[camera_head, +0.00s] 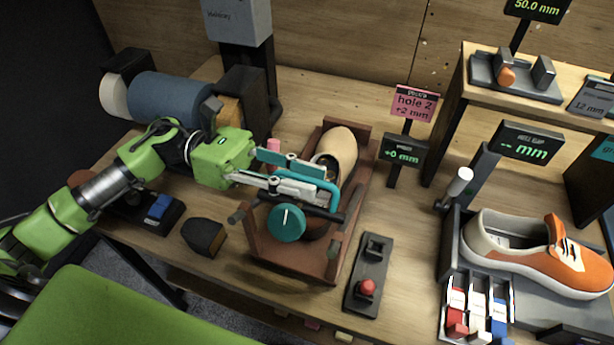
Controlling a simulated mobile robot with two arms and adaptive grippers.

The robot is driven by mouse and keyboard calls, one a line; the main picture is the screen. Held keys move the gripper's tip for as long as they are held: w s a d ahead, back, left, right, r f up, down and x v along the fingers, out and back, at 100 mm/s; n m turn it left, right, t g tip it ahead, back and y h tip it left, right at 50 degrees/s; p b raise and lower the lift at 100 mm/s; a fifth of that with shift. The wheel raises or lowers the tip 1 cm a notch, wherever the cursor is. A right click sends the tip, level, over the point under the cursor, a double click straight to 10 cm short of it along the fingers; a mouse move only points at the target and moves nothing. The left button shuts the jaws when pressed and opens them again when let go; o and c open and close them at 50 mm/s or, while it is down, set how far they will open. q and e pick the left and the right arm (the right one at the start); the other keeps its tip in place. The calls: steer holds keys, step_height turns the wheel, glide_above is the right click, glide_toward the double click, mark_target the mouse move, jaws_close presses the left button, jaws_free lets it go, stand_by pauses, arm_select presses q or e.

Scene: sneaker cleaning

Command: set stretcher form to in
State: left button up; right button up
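The stretcher form (338,145) is a smooth beige last at the back of a reddish-brown wooden cradle (287,262). A teal dial (286,223) with a white mark sits at the cradle's front, with a dark bar beside it. My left gripper (322,188) reaches in from the left over the cradle, just in front of the form. Its silver and teal fingers overlap the form's mechanism, so I cannot tell whether they touch it or how far apart they are. They hide the form's lower front. My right gripper is out of view.
A +0 mm display (403,152) and a pink hole 2 sign (413,104) stand behind the cradle. A black box with a red button (367,287) lies to its right. An orange sneaker (540,255) rests at far right. A dark block (203,237) sits front left.

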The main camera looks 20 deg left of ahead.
arm_select(q)
steer(key=a, duration=1.1)
steer(key=shift+w+a, duration=0.15)
steer(key=shift+w, duration=0.05)
